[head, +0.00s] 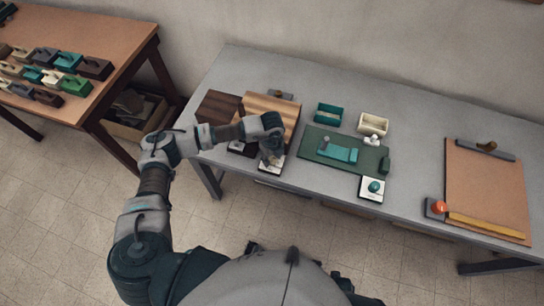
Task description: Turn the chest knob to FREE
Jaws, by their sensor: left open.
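A wooden chest-like piece with a striped light-brown top (284,104) and a dark brown panel (217,107) beside it sits at the left end of the grey table. My left gripper (271,158) reaches down in front of it, open, over a small white plate (270,168) at the table's front edge. The gripper hides most of that plate, so any knob there and its lettering cannot be made out. I cannot tell whether the fingers touch anything. Another white plate (369,195) with a teal knob (374,187) lies further right. My right gripper is not in view.
A green mat (316,150) with teal pieces lies mid-table, with a teal tray (328,113) and a cream tray (373,124) behind. A brown board (485,185) and orange knob (438,207) are at right. A side table (110,38) holds several small blocks.

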